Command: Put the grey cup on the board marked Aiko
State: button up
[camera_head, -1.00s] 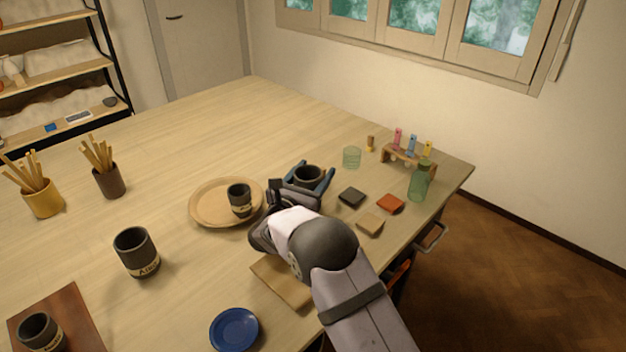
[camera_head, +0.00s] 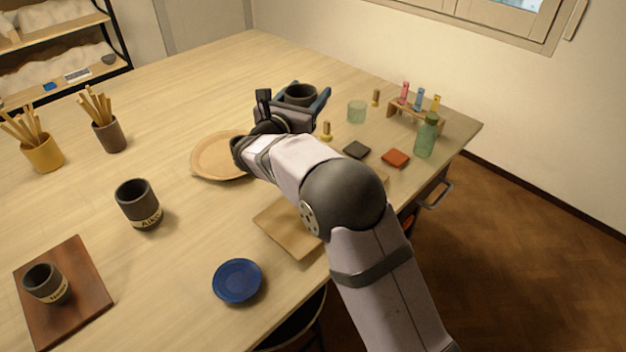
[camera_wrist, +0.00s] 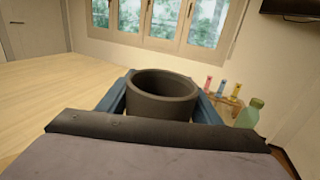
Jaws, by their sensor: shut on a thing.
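My gripper (camera_head: 304,101) is shut on a dark grey cup (camera_head: 299,92), with a blue finger on either side. In the wrist view the cup (camera_wrist: 162,92) is upright with its open rim up. It appears to be held above the table. A dark cup with a label reading Aiko (camera_head: 138,203) stands directly on the table at the left. A red-brown board (camera_head: 88,285) at the lower left bears another dark cup (camera_head: 46,284) with a label I cannot read clearly. A bare light wooden board (camera_head: 289,229) lies near the front edge, partly behind my arm.
A round wooden plate (camera_head: 213,158) is partly covered by my arm. A blue saucer (camera_head: 237,280) lies near the front edge. A glass (camera_head: 357,111), green bottle (camera_head: 427,137), small rack (camera_head: 411,112) and tiles (camera_head: 396,158) stand at the right.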

jog(key=s+a+r+n+t+y, duration=0.1)
jog(key=s+a+r+n+y, duration=0.15)
jog(key=s+a+r, duration=0.6)
jog(key=s+d+f+m+h, duration=0.2)
jog(key=s+d+f, duration=0.5)
jog(key=s+d, duration=0.4)
jog(key=shift+g, duration=0.4)
jog(key=shift+w+f, duration=0.2)
jog(key=shift+f, duration=4.75)
jog(key=shift+f+b, duration=0.15)
jog(key=shift+b, duration=0.15)
jog(key=shift+f, duration=0.1)
jog(key=o, duration=1.2)
jog(key=shift+o, duration=0.2)
